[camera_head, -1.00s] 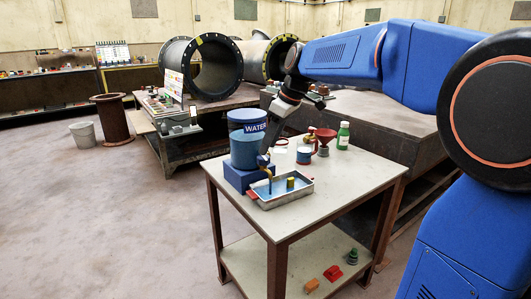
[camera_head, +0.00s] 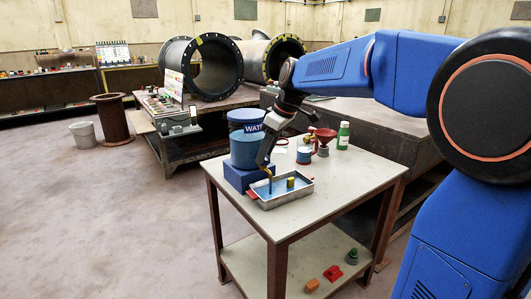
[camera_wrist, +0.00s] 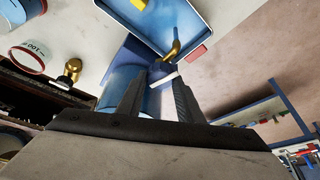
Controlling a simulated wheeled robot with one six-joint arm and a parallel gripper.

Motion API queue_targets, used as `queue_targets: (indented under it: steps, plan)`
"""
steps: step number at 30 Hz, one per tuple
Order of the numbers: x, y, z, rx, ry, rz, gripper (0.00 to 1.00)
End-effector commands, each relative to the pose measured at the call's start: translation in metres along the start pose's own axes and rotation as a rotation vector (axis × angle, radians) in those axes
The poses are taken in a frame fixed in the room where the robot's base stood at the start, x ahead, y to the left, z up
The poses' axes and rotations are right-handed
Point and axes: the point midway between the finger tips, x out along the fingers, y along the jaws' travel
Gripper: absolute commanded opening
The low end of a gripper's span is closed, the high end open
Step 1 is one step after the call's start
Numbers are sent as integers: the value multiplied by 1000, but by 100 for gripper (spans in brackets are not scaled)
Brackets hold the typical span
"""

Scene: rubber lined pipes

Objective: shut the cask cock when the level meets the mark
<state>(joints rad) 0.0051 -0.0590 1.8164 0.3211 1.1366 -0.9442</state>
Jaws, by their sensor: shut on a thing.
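The blue cask (camera_head: 243,150), labelled WATER, stands on a blue block (camera_head: 236,178) on the table. Its brass cock (camera_head: 269,184) points down over a metal tray (camera_head: 288,201) of blue liquid, with a yellow block (camera_head: 291,182) in it. My gripper (camera_head: 262,160) is at the cock, in front of the cask. In the wrist view the fingers (camera_wrist: 157,84) are shut on the cock's handle (camera_wrist: 164,80), a pale piece below the brass spout (camera_wrist: 172,50).
The table's front right is clear. The lower shelf holds small coloured parts (camera_head: 333,273). Large pipes (camera_head: 203,68) lie behind.

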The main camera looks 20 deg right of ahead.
Motion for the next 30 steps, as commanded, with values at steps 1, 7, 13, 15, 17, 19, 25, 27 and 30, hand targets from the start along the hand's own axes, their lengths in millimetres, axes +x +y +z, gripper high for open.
queue_targets:
  steps: [1,7,13,15,17,19,25,27,30]
  plan:
    - [0,0,0,4,0,2,11]
    - [-1,-1,0,54,1,24,11]
    - [-1,-2,-1,172,2,73,11]
    - [0,-3,-1,228,2,97,11]
    - [0,-4,-1,277,1,117,11]
    - [0,-4,-2,339,2,144,11]
    - [0,-5,-2,513,3,216,11]
    - [0,-6,-3,573,2,241,11]
    - [0,-6,-3,655,2,275,11]
